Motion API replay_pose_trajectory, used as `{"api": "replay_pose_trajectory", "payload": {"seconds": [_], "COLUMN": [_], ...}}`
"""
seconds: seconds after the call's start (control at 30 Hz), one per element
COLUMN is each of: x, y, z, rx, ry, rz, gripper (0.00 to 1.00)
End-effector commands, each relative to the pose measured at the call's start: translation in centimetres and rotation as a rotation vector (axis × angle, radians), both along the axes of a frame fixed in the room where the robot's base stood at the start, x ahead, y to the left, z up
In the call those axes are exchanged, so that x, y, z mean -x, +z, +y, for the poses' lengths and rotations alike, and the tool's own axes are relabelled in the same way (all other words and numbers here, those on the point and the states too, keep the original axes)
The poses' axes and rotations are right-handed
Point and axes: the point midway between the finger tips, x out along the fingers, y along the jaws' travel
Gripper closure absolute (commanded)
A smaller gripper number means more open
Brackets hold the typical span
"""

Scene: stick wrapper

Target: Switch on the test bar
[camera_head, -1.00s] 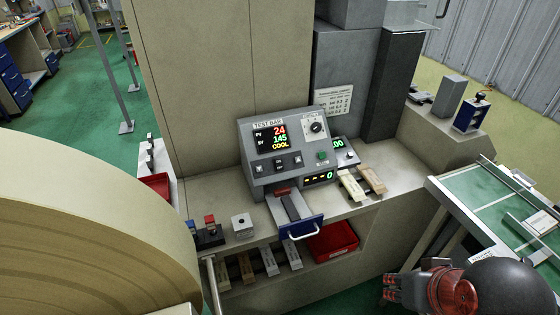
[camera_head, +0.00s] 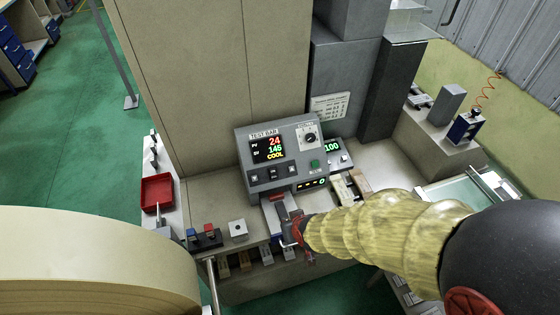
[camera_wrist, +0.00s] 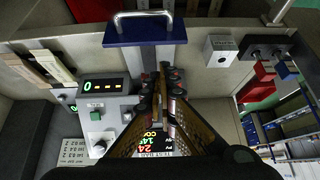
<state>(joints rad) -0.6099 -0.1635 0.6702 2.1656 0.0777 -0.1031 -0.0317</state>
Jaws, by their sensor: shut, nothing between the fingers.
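The grey test bar unit (camera_head: 281,158) stands on the bench in the head view. Its display (camera_head: 268,149) reads PV 24, SV 145 and COOL. It has a row of small dark switches (camera_head: 267,174), a knob (camera_head: 310,138) and a green button (camera_head: 315,163). My gripper (camera_head: 290,228) is in front of the unit, low by its front bar. In the wrist view my gripper (camera_wrist: 163,70) is shut and empty, with its fingers over the front of the unit. They partly cover the display and switches. A blue plate with a handle (camera_wrist: 145,35) lies past the fingertips.
A small white box (camera_head: 238,230) and red and blue levers (camera_head: 204,238) stand on the bench to the left. Pale blocks (camera_head: 343,191) lie right of the unit. A red tray (camera_head: 157,193) is further left. A large beige rounded body (camera_head: 90,265) fills the lower left.

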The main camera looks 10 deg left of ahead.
Motion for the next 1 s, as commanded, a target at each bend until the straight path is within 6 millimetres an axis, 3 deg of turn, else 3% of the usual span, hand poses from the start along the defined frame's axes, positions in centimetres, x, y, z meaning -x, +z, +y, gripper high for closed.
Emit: {"api": "replay_pose_trajectory", "payload": {"seconds": [0.07, 0.2, 0.3, 0.53, 1.0], "x": [-2.0, -5.4, -6.8, -7.7, -8.6], "y": [0.3, 3.2, 5.0, 6.4, 5.6], "z": [1.1, 2.9, 3.6, 4.0, 4.5], "rx": [-0.045, -0.131, -0.172, -0.201, -0.199], "ry": [-0.006, -0.015, -0.019, -0.021, -0.021], "rz": [-0.079, -0.226, -0.298, -0.354, -0.352], "gripper": [1.0, 1.0, 1.0, 1.0, 1.0]}}
